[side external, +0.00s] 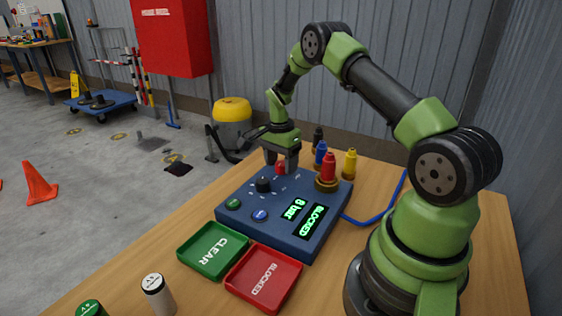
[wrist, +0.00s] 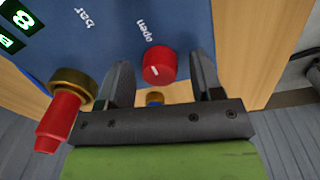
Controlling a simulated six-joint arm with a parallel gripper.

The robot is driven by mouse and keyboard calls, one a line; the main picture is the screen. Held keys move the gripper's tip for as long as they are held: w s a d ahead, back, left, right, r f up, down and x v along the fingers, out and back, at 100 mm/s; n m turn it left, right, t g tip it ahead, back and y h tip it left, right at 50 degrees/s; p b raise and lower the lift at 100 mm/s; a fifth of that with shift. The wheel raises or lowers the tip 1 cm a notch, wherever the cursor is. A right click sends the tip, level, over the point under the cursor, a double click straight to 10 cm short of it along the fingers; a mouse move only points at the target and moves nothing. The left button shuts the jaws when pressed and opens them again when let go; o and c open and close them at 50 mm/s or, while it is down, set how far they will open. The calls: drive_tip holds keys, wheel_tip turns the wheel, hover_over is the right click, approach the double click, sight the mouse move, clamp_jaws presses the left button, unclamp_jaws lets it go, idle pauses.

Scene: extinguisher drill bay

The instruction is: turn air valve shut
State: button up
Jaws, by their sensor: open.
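The blue control box (side external: 285,205) stands on the wooden table. A red knob (side external: 281,168), which looks like the air valve, is on its far edge. In the wrist view the red knob (wrist: 158,64) carries a short white mark and sits below the word "open". My gripper (side external: 281,164) points down over it. In the wrist view its open fingers (wrist: 160,72) stand one on each side of the knob, with visible gaps. The box's displays (side external: 305,220) read "8 bar" and "BLOCKED".
A red nozzle in a brass collar (side external: 327,172) stands close by on the box. Blue, black and yellow nozzles (side external: 349,163) stand behind. A black dial (side external: 263,185) is in front. Green CLEAR (side external: 191,264) and red BLOCKED (side external: 242,297) trays lie nearer the camera.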

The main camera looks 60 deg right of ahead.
drive_tip(key=shift+c, duration=0.3)
drive_tip(key=c, duration=0.9)
drive_tip(key=shift+o, duration=0.2)
drive_tip(key=shift+n, duration=0.3)
drive_tip(key=n, duration=0.3)
drive_tip(key=shift+a+n, duration=0.1)
drive_tip(key=shift+n, duration=0.2)
drive_tip(key=n, duration=0.4)
drive_tip(key=shift+n, duration=0.3)
drive_tip(key=n, duration=0.4)
drive_tip(key=shift+s, duration=0.1)
drive_tip(key=shift+n+h, duration=0.3)
drive_tip(key=shift+n, duration=2.2)
